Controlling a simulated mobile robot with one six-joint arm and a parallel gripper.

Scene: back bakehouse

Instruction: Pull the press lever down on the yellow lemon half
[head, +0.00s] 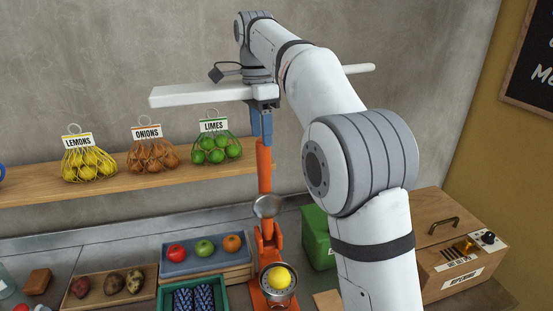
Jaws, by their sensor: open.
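The orange press (268,245) stands upright on the counter. Its lever (264,165) points straight up, and a metal pressing cup (268,207) hangs raised at its lower part. The yellow lemon half (280,279) sits in the round metal bowl below, apart from the cup. My gripper (262,128) is at the top of the lever, its blue-grey fingers pointing down. It is open. The fingers overlap the lever's upper end in this view, so I cannot tell whether the lever is between them or touched.
A blue tray (174,269) with a tomato, lime and orange, a green crate (222,289) and a wooden tray (72,300) lie left of the press. A green box (316,240) and a wooden case (452,240) stand right. Labelled net bags hang by the shelf (20,192).

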